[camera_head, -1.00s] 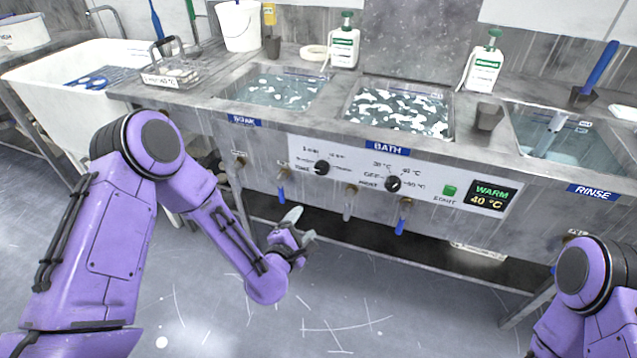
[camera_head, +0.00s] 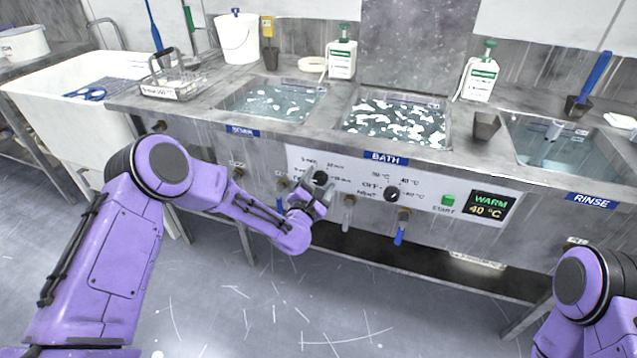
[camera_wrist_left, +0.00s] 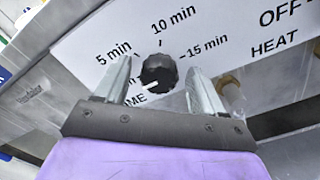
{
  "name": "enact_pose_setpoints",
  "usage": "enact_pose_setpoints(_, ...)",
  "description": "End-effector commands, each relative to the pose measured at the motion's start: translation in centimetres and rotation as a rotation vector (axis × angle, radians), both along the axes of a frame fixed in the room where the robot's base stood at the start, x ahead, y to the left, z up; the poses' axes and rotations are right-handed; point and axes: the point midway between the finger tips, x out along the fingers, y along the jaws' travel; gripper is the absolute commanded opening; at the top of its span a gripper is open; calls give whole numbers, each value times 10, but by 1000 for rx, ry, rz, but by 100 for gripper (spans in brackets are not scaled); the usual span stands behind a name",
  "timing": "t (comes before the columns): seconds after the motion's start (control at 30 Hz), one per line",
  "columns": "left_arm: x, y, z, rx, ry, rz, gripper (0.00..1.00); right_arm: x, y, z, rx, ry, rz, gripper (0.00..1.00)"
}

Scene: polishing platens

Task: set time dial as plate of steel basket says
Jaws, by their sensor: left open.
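The black time dial (camera_head: 320,177) is on the white front panel. In the left wrist view the time dial (camera_wrist_left: 158,70) sits between my open fingers, with 5 min, 10 min and 15 min printed around it. Its white mark points down and left, away from those three labels. My left gripper (camera_head: 319,187) is open at the dial; the left wrist view shows one finger (camera_wrist_left: 117,80) on each side, and contact cannot be told. The steel basket (camera_head: 187,83) stands on the counter at the left; its plate (camera_head: 160,92) is too small to read surely. My right gripper is out of view.
The heat dial (camera_head: 392,195), green start button (camera_head: 448,200) and display (camera_head: 490,206) reading WARM 40 °C are to the right. Taps with blue handles (camera_head: 399,236) stick out below the panel. The bath tank (camera_head: 395,120) is above it.

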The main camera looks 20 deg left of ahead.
Motion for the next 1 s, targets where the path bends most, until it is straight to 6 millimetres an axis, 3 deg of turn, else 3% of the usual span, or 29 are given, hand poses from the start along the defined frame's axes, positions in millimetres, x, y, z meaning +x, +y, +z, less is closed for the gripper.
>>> enact_pose_setpoints(0.03, 0, 0, 0, 0, 0, 0, 69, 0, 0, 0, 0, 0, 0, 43)
enact_pose_setpoints(0.2, 0, 0, 0, 0, 0, 0, 14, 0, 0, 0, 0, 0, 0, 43)
enact_pose_setpoints(0.63, -1, 0, -1, 71, -3, -1, 13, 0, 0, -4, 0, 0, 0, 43)
enact_pose_setpoints(1.0, 0, -1, -2, 366, -14, -1, 13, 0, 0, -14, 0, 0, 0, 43)
